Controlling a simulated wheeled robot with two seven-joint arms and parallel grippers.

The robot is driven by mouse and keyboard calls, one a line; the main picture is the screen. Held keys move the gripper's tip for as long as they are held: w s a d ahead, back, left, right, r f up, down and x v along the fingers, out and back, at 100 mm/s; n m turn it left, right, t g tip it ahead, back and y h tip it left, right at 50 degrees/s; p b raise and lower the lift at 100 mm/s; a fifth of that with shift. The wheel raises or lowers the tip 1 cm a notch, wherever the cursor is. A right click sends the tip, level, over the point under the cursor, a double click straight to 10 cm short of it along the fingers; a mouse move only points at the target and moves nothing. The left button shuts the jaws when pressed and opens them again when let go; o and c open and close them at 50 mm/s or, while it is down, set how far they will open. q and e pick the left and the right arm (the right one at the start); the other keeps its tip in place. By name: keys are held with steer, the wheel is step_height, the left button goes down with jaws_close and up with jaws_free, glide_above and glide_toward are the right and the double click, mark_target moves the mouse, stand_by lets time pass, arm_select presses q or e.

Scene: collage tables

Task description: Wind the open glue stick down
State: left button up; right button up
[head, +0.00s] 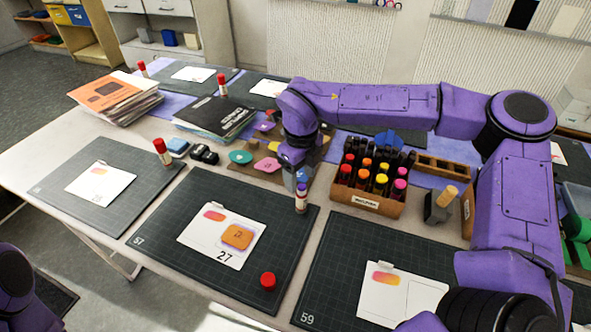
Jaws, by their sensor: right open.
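The open glue stick (301,202) stands upright near the top right corner of the dark mat marked 57. It has a pale body with a dark band and no cap on it. A red cap (268,281) sits apart on the same mat, near its front edge. My right gripper (297,180) points down at the top of the glue stick and is open. It partly hides the stick's top, so I cannot tell whether they touch or how far the glue sticks out. My left gripper is out of view; only a bit of my left arm shows at the lower left.
A card numbered 27 (196,237) with an orange piece (237,236) lies on the mat (160,257). A wooden box of markers (366,203) stands close right of the glue stick. Capped glue sticks stand on other mats, one at the left (162,152).

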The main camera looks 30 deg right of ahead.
mark_target(302, 200)
steer(key=f, duration=0.9)
steer(key=shift+s+d+f, duration=0.15)
steer(key=shift+s, duration=0.05)
jaws_close()
steer(key=c, duration=0.7)
jaws_free()
steer(key=shift+c, duration=1.5)
